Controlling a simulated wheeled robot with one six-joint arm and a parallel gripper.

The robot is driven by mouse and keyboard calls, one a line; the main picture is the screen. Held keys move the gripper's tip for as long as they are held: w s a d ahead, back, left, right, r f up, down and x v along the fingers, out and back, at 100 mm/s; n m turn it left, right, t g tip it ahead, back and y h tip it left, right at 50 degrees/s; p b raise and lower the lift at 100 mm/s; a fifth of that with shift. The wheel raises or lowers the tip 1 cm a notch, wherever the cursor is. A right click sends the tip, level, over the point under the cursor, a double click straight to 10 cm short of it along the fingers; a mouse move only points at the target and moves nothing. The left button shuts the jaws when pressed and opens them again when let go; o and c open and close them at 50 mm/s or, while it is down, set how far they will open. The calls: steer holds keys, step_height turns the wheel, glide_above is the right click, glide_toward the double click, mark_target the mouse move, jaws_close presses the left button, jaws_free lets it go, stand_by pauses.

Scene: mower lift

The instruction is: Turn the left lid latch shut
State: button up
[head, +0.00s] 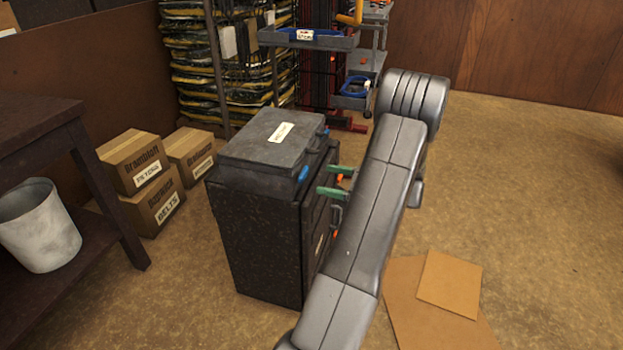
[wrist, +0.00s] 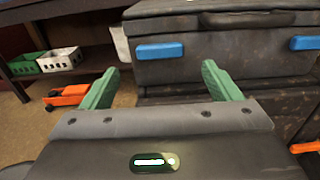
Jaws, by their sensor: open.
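The black chest (head: 255,235) stands on the floor, its dark lid (head: 275,138) down with a pale label on top. The left lid latch (wrist: 160,51) is a blue bar lying level across the front in the wrist view; in the head view it shows at the near front corner (head: 303,173). A second blue latch (wrist: 305,43) lies at the right. My gripper (wrist: 160,72) has green fingers spread wide and empty. The left latch appears between and beyond the fingertips, apart from them. In the head view my gripper (head: 328,180) is at the chest's front side.
Cardboard boxes (head: 152,200) stand left of the chest, beside a dark table (head: 45,125) with a white bucket (head: 40,228). A tool cart (head: 350,95) stands behind. Cardboard sheets (head: 450,283) lie on open floor at right. An orange object (wrist: 67,95) shows left of my fingers.

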mark_target(306, 175)
steer(key=x, duration=0.6)
steer(key=shift+b, duration=0.4)
steer(key=c, duration=1)
